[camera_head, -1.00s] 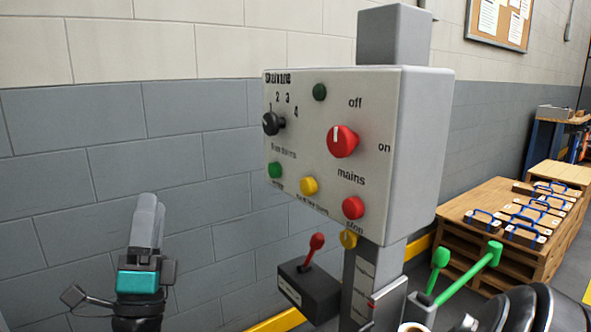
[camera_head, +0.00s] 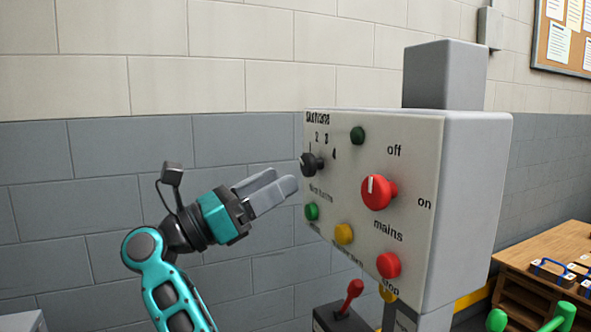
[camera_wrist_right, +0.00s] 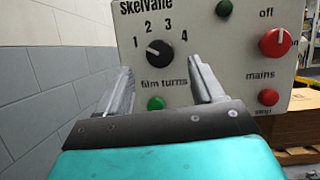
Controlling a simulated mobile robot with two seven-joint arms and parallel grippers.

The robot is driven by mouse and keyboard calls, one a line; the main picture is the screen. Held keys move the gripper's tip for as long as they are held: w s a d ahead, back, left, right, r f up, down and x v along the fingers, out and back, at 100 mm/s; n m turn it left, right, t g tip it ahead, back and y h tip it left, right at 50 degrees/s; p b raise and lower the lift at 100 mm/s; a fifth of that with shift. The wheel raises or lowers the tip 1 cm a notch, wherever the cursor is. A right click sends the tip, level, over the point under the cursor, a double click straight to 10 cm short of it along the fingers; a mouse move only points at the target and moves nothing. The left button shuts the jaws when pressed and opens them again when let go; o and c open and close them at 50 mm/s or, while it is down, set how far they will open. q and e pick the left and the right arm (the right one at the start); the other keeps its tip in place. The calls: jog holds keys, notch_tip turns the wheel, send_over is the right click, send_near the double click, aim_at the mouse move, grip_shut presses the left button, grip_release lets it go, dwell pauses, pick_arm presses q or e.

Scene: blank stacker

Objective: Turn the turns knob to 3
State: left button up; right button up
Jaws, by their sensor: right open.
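The black film turns knob (camera_head: 312,163) is on the upper left of the grey panel (camera_head: 345,205), under the numbers 1 to 4. In the right wrist view the knob (camera_wrist_right: 160,53) shows a pale mark at its left side, seemingly toward 1. My right gripper (camera_head: 282,184) points at the panel from the left, just short of the knob and slightly below it in the head view. Its fingers (camera_wrist_right: 161,70) are apart, with the knob seen between and just beyond them, and nothing held. My left gripper is out of view.
The red mains knob (camera_head: 378,192) and dark green lamp (camera_head: 357,135) are right of the knob. Green (camera_head: 312,211), yellow (camera_head: 344,233) and red stop (camera_head: 388,265) buttons sit below. A red-topped lever (camera_head: 352,293) stands underneath. A block wall is behind.

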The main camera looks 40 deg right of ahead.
aim_at(304, 168)
jog(key=shift+x, duration=2.35)
jog(key=shift+f, duration=0.1)
jog(key=c, duration=1.1)
